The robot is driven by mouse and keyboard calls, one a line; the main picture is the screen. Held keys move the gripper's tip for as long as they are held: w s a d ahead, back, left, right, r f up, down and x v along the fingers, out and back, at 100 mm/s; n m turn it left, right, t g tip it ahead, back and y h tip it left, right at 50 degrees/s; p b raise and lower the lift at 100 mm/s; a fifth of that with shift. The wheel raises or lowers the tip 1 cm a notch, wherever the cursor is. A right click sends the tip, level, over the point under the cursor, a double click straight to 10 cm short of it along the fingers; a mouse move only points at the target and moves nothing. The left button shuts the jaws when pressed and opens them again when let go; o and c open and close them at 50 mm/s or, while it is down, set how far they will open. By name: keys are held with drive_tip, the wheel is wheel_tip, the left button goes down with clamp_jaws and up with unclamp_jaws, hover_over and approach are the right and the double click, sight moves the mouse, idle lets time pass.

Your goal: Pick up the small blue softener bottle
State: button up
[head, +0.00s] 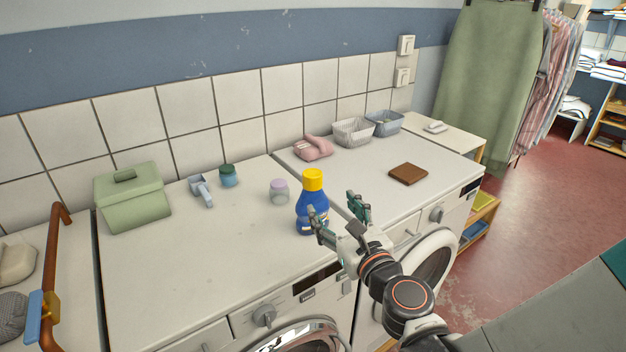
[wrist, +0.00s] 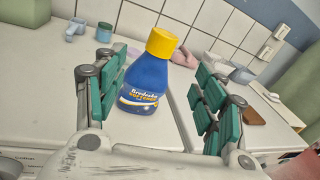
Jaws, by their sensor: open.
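The small blue softener bottle (head: 312,207) with a yellow cap stands upright on the white washing machine top, near its right front edge. It also shows in the wrist view (wrist: 146,82), where it stands between my spread fingers, beyond or level with their tips; its label faces me. My gripper (head: 338,217) is open at the bottle's front right side. In the head view one finger overlaps the bottle's lower front; the other is to its right. I cannot tell whether a finger touches it. My gripper also fills the sides of the wrist view (wrist: 160,95).
A lilac-lidded jar (head: 279,191), a teal jar (head: 228,176), a light blue scoop (head: 201,190) and a green box (head: 133,198) stand left of the bottle. Right, on the adjoining machine, are a pink cloth (head: 313,148), two baskets (head: 352,131) and a brown block (head: 408,174).

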sight(316, 187)
drive_tip(key=w+a, duration=0.1)
drive_tip(key=w, duration=0.1)
drive_tip(key=w+a+m, duration=0.1)
drive_tip(key=w, duration=0.1)
drive_tip(key=w+a+m, duration=0.1)
drive_tip(key=w, duration=0.2)
drive_tip(key=shift+a+f+b, duration=0.1)
drive_tip(key=shift+a+b, duration=0.15)
drive_tip(key=shift+b, duration=0.05)
drive_tip(key=x, duration=0.1)
drive_tip(key=b+x, duration=0.1)
drive_tip(key=x, duration=0.2)
drive_tip(key=shift+w+d+f+b, duration=0.2)
drive_tip(key=shift+w+d+b, duration=0.1)
drive_tip(key=shift+w, duration=0.15)
drive_tip(key=shift+w+a+r, duration=0.1)
drive_tip(key=shift+w+a, duration=0.05)
drive_tip(key=shift+w, duration=0.25)
clamp_jaws()
